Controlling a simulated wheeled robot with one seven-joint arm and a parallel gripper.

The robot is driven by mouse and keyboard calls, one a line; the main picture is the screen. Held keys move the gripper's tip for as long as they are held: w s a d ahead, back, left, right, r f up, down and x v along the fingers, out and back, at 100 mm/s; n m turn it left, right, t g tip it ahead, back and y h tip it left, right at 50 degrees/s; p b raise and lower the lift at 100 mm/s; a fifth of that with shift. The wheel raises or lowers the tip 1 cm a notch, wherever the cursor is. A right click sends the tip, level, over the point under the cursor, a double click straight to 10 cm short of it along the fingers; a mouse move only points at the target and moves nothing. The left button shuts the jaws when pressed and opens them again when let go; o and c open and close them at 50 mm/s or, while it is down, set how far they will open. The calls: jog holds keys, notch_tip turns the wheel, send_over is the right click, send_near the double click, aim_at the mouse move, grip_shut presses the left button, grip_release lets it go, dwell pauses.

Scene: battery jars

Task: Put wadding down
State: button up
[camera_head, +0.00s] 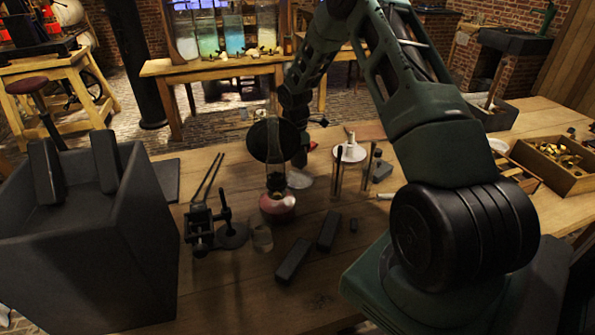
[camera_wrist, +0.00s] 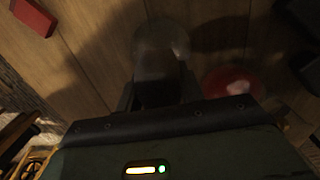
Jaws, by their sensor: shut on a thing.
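A pale, whitish patch that looks like the wadding (camera_head: 299,180) is low at the tabletop, right of the red-based lamp (camera_head: 277,205). In the wrist view, a dim, pale rounded shape (camera_wrist: 162,40) lies at and beyond my fingertips and is probably the same wadding. My gripper (camera_wrist: 158,88) points down at the table and is shut on it; the part between the fingers is dark. In the head view, my gripper (camera_head: 299,160) is partly hidden behind the lamp. I cannot tell whether the wadding touches the table.
The lamp's red base (camera_wrist: 232,82) is close on the right in the wrist view. A stand with a white top (camera_head: 350,153) is right of my gripper. Dark blocks (camera_head: 293,260), a clamp stand (camera_head: 200,228) and a glass (camera_head: 261,235) stand nearer. A large grey box (camera_head: 90,245) is at left.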

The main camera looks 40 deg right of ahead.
aim_at(298, 180)
jog(key=shift+f+p, duration=0.45)
jog(key=shift+f, duration=2.85)
jog(key=shift+f, duration=0.15)
jog(key=o, duration=0.7)
jog(key=shift+o, duration=0.2)
jog(key=r+b, duration=0.1)
jog(key=r, duration=0.5)
jog(key=r+b, duration=0.1)
jog(key=r, duration=0.5)
jog(key=shift+w+a+r, duration=0.15)
jog(key=shift+a+r, duration=0.05)
jog(key=shift+r, duration=0.1)
